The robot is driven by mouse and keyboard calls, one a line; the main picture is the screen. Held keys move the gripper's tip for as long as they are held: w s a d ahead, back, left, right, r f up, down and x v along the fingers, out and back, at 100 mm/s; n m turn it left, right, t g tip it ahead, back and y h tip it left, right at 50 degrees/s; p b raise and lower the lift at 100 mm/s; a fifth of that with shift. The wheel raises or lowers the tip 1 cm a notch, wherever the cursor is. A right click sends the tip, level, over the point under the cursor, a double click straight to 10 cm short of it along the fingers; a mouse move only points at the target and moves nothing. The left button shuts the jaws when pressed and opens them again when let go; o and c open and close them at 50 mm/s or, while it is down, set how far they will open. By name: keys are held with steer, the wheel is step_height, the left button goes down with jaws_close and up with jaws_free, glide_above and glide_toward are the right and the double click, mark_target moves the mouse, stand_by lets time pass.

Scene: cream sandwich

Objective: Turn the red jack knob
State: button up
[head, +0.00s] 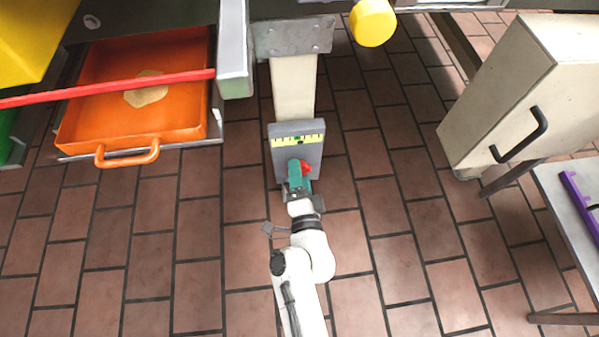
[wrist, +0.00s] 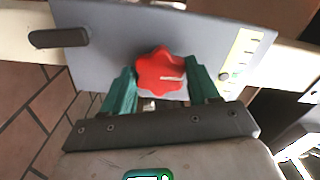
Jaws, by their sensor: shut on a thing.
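The red jack knob (head: 306,168) sits on a grey panel (head: 281,160) with a yellow scale (head: 298,140) along its upper part. In the wrist view the knob (wrist: 162,72) is star-shaped, with a pale mark on its face pointing to the right. My gripper (head: 300,174) is at the panel, with its teal fingers on either side of the knob. In the wrist view my gripper (wrist: 160,82) is shut on the knob, one finger at its left and one at its right.
An orange tray (head: 75,125) holding a flat tan piece is at the left, with a red bar across it. A cream cabinet (head: 540,80) with a black handle stands at the right, near a grey table (head: 565,200). The tiled floor between is clear.

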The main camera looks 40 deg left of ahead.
steer(key=n+p, duration=0.1)
steer(key=n, duration=0.4)
steer(key=shift+f+p, duration=0.1)
steer(key=shift+p, duration=0.3)
stand_by(0.4)
steer(key=o, duration=1.1)
steer(key=shift+c, duration=0.2)
steer(key=shift+s+d, duration=0.1)
steer(key=p+v, duration=0.1)
steer(key=v, duration=0.9)
steer(key=shift+s+d, duration=0.2)
steer(key=shift+s, duration=0.05)
